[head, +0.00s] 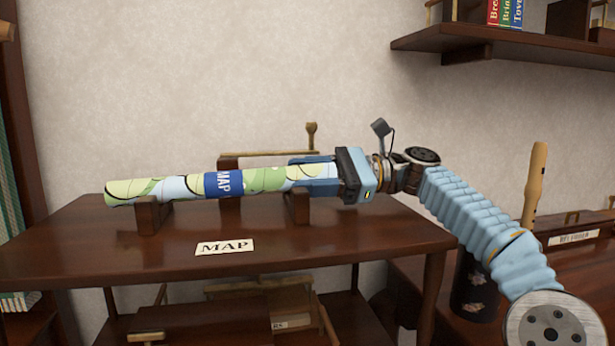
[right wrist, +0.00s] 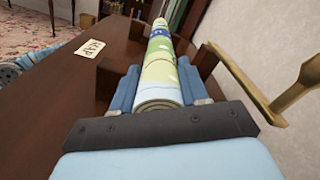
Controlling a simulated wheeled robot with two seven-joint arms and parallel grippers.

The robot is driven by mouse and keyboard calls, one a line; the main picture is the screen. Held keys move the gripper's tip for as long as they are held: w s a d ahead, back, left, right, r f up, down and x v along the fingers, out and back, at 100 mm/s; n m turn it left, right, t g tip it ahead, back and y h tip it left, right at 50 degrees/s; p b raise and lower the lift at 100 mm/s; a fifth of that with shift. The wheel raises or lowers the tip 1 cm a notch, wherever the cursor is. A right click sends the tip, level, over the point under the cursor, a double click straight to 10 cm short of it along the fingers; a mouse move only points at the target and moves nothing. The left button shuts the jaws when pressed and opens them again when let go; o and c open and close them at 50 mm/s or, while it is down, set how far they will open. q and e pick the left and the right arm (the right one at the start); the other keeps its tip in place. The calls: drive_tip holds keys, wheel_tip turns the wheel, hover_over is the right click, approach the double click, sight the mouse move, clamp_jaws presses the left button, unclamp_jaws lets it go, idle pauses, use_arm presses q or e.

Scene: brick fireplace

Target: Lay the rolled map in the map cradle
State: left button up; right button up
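The rolled map (head: 265,180) is a long green, white and pale blue roll with a blue MAP band. It lies almost level along the dark wooden map cradle (head: 297,207), over its two notched posts; the left end reaches past the left post. It appears to rest in the notches, though contact at the right post is hard to judge. My right gripper (head: 312,173) is around the map's right end. In the right wrist view its blue fingers (right wrist: 160,88) press close on both sides of the roll (right wrist: 158,73). My left gripper is not in view.
A MAP label (head: 225,247) lies on the dark table (head: 330,240) in front of the cradle. Behind the map stands a tan wooden piece (head: 265,153) with an upright peg. A wall shelf with books (head: 505,14) hangs at upper right. The tabletop front is clear.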

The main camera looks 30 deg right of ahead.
drive_tip(key=shift+d+f, duration=0.3)
drive_tip(key=shift+d, duration=0.3)
drive_tip(key=shift+o, duration=0.4)
drive_tip(key=p+v, duration=0.1)
drive_tip(key=v, duration=0.3)
drive_tip(key=p+v, duration=0.2)
drive_tip(key=v, duration=0.1)
drive_tip(key=r+p+v, duration=0.1)
drive_tip(key=p+v, duration=0.1)
drive_tip(key=v, duration=0.2)
drive_tip(key=shift+s+d, duration=0.2)
drive_tip(key=shift+s, duration=0.1)
drive_tip(key=shift+s+d+f+p, duration=0.15)
drive_tip(key=shift+d+p, duration=0.2)
drive_tip(key=shift+d, duration=0.2)
